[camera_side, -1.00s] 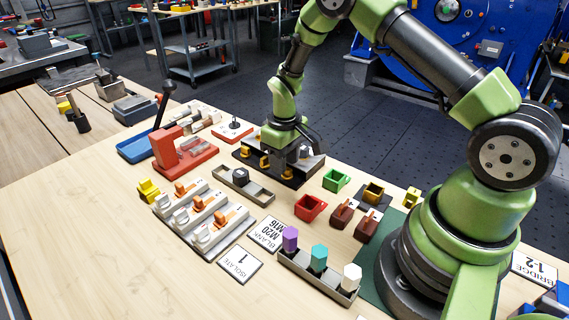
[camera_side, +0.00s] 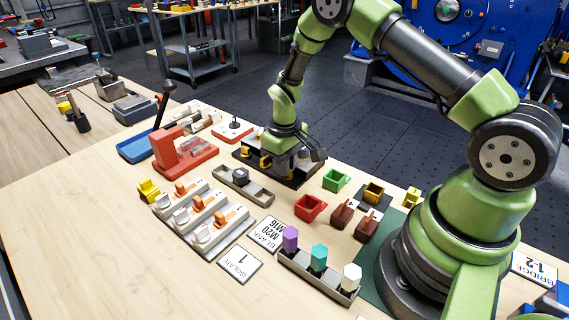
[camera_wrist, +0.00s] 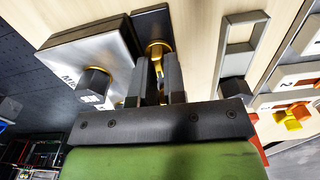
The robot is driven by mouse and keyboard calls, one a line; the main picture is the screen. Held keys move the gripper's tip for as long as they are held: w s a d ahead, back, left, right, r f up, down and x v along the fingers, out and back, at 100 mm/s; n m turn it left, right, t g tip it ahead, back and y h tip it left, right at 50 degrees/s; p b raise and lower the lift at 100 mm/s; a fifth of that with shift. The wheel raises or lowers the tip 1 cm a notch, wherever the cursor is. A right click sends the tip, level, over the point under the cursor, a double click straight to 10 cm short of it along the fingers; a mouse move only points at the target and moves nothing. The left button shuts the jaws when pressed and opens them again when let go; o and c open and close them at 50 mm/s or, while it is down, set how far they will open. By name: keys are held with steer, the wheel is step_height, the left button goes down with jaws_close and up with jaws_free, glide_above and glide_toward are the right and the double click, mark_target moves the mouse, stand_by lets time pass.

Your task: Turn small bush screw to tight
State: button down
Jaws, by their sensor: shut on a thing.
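The motor terminal box (camera_side: 305,168) is a grey metal block on a black base, with several brass bushes in it. My gripper (camera_side: 281,172) points down over its middle in the side view, and the fingers hide what they hold there. In the wrist view my gripper (camera_wrist: 158,75) is shut on a small part between its fingers, likely the small bush screw, mostly hidden by them. A brass ring (camera_wrist: 157,47) shows just beyond the fingertips. A dark hexagonal plug (camera_wrist: 95,85) with a brass collar stands in the grey block (camera_wrist: 75,62) to the left of the fingers.
A grey tray with a dark block (camera_side: 241,176) lies just in front. Red (camera_side: 310,207) and green (camera_side: 336,180) bins stand to the right. A red stand (camera_side: 183,150) and a row of white-and-orange switches (camera_side: 203,215) are left. The front left table is clear.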

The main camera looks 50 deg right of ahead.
steer(key=m, duration=0.4)
steer(key=shift+d, duration=0.1)
steer(key=m, duration=0.4)
steer(key=shift+s+d+m, duration=0.1)
steer(key=shift+d+m, duration=0.05)
steer(key=shift+m, duration=0.25)
steer(key=m, duration=0.4)
steer(key=shift+s+m, duration=0.15)
steer(key=shift+m, duration=0.15)
steer(key=shift+s+d+m, duration=0.1)
steer(key=shift+m, duration=1.8)
steer(key=c, duration=1.2)
jaws_free()
steer(key=shift+r, duration=0.1)
